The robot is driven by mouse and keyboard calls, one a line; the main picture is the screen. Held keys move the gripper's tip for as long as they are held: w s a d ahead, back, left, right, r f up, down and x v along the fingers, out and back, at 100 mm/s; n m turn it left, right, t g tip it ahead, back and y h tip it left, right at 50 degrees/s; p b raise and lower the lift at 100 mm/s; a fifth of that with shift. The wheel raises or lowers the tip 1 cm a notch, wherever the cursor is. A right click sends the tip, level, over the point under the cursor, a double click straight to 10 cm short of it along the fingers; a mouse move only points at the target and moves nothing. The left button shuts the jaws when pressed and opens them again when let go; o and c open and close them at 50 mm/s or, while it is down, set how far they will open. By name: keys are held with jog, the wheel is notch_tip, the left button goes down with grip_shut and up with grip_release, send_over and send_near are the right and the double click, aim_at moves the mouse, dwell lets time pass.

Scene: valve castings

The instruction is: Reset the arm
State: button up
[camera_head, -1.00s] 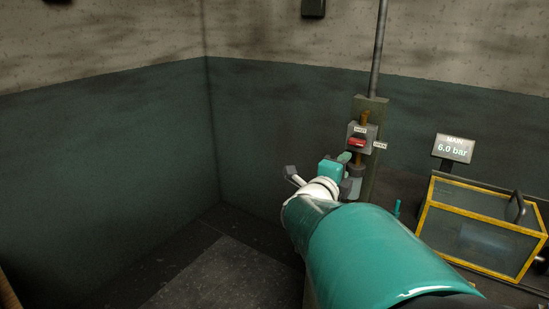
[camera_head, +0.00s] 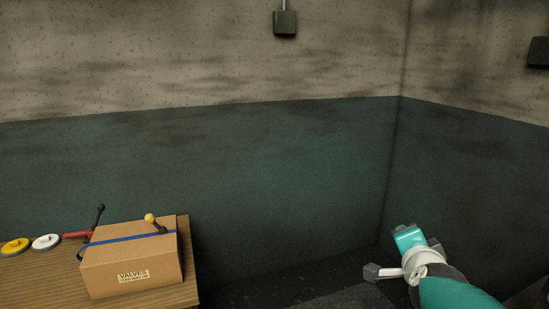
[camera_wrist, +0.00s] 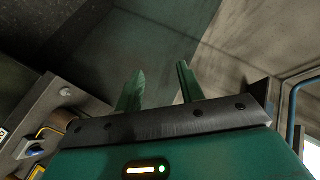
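My gripper (camera_wrist: 160,82) shows in the wrist view as two green fingers standing apart, with nothing between them. Behind the fingers are a dark wall band and a lighter wall area. In the head view my teal and white arm reaches in at the lower right, in front of the room corner. Its end (camera_head: 408,238) points up and away there, and the fingertips are too small to make out.
A cardboard box (camera_head: 134,270) marked VALVES, with a blue strap, stands on a wooden table (camera_head: 30,293) at lower left. A yellow handwheel (camera_head: 15,246), a white handwheel (camera_head: 46,242) and a red-handled part (camera_head: 77,235) lie beside it. Floor shows between table and arm.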

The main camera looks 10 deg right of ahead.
jog(key=s+a+f+n+g+y, duration=0.1)
jog(key=a+n+y, duration=0.1)
jog(key=a+n, duration=0.3)
jog(key=a+f+n+y, duration=0.2)
jog(key=a+y, duration=0.1)
jog(key=a, duration=0.4)
jog(key=s+a+f+n+g, duration=0.2)
jog(key=s+a+n+g, duration=0.1)
jog(key=s+a+n, duration=0.1)
jog(key=s+a+f+n+g+y, duration=0.1)
jog(key=s+a+f+n+g, duration=0.1)
jog(key=s+a+n, duration=0.3)
jog(key=shift+s+f+n+g, duration=0.4)
jog(key=shift+s+n+g, duration=0.15)
jog(key=shift+s, duration=0.7)
jog(key=shift+d, duration=0.1)
